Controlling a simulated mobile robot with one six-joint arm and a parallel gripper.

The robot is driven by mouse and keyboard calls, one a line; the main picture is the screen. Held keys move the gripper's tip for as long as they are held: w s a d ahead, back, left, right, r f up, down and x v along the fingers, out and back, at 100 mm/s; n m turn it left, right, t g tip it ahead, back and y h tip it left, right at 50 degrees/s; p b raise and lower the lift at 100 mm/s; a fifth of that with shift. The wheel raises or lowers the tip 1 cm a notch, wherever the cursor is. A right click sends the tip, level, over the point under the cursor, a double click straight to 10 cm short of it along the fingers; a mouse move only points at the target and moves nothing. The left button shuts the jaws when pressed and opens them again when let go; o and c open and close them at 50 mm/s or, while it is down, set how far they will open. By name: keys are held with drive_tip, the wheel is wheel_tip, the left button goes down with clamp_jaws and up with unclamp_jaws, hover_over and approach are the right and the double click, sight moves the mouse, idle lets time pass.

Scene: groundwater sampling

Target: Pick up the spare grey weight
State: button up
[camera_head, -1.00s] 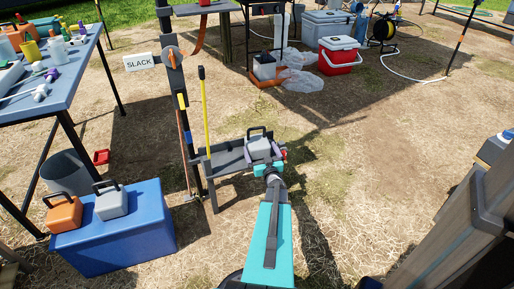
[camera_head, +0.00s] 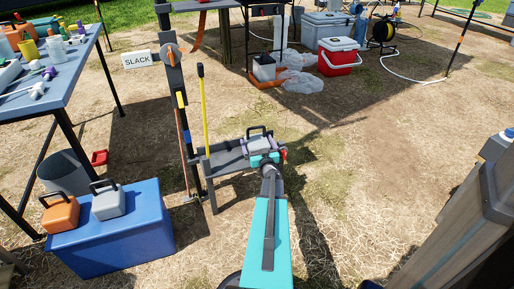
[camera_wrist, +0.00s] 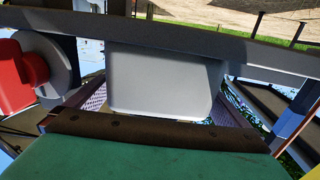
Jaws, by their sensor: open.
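A grey weight with a dark handle (camera_head: 257,144) sits on the small dark shelf (camera_head: 226,160) beside the upright post. My gripper (camera_head: 262,152) is at this weight, on its near side. In the wrist view, a pale grey block (camera_wrist: 165,80), seemingly this weight, fills the space between my open jaws, with a patterned pad showing on each side. Whether the pads touch it I cannot tell. Another grey weight (camera_head: 108,203) stands on the blue box (camera_head: 120,240) at the left, beside an orange weight (camera_head: 61,214), away from my gripper.
The post carries a SLACK sign (camera_head: 140,60) and an orange knob. A yellow rod (camera_head: 204,112) stands at the shelf's left. A red part (camera_wrist: 22,72) is close to my gripper at left in the wrist view. The ground right of the shelf is open.

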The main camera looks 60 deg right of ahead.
sight(257, 140)
idle(0.4)
drive_tip(key=c, duration=1.8)
drive_tip(key=shift+r, duration=0.15)
drive_tip(key=shift+c, duration=0.9)
drive_tip(key=shift+r, duration=0.1)
drive_tip(key=shift+r+p, duration=1)
drive_tip(key=shift+r, duration=0.6)
drive_tip(key=shift+s+a+r, duration=0.1)
drive_tip(key=shift+a+r, duration=0.1)
drive_tip(key=s+a+p, duration=0.1)
drive_tip(key=s+a, duration=0.2)
drive_tip(key=a, duration=0.4)
drive_tip(key=s+a+r+p, duration=0.1)
drive_tip(key=s+a+p, duration=0.1)
drive_tip(key=a, duration=0.5)
drive_tip(key=shift+s, duration=0.8)
drive_tip(key=shift+r, duration=0.1)
